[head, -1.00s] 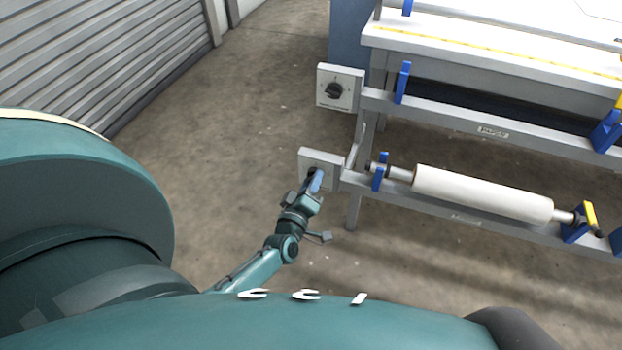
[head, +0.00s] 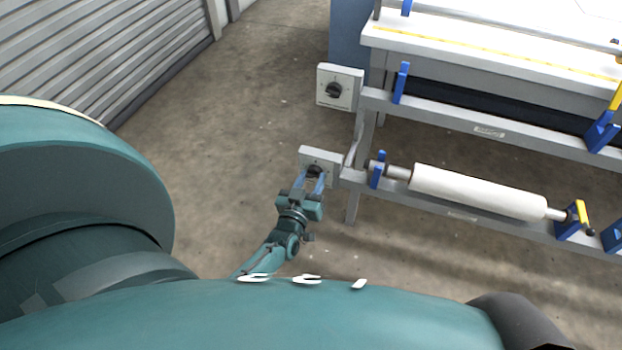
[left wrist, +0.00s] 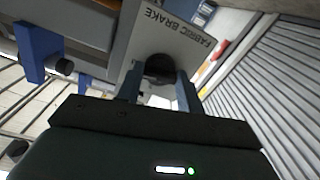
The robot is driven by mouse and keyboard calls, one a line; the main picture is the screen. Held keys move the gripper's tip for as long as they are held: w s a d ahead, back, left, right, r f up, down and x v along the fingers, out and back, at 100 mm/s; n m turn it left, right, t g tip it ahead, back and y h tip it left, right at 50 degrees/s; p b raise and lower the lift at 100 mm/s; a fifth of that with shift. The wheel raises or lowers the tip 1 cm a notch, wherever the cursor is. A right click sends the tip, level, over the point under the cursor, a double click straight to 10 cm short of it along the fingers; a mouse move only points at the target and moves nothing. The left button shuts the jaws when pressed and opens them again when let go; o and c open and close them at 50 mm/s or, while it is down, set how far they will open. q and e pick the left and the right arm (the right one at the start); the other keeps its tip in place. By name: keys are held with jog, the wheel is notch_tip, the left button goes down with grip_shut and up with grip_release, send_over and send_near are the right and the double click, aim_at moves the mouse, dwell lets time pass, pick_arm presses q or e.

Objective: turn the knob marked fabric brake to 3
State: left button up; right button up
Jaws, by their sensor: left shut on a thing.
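The fabric brake panel (head: 328,157) is a light grey plate on the near end of the lower rail. Its lettering reads FABRIC BRAKE in the left wrist view (left wrist: 178,28). Its dark round knob (head: 314,171) also shows in the left wrist view (left wrist: 159,67). My left gripper (head: 309,180) is at the panel, its two fingers on either side of the knob, shut on it. In the left wrist view the fingers (left wrist: 158,88) flank the knob. The scale marks and the knob's pointer are too small or hidden to read. My right gripper is not in view.
A second panel with a black knob (head: 334,90) stands above, on the upper rail. A white roll (head: 480,191) lies in blue brackets (head: 377,170) to the right. The concrete floor (head: 220,140) to the left is clear up to a ribbed shutter (head: 90,60).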

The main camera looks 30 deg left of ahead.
pick_arm(q)
jog(key=shift+m, duration=0.3)
jog(key=o, duration=1)
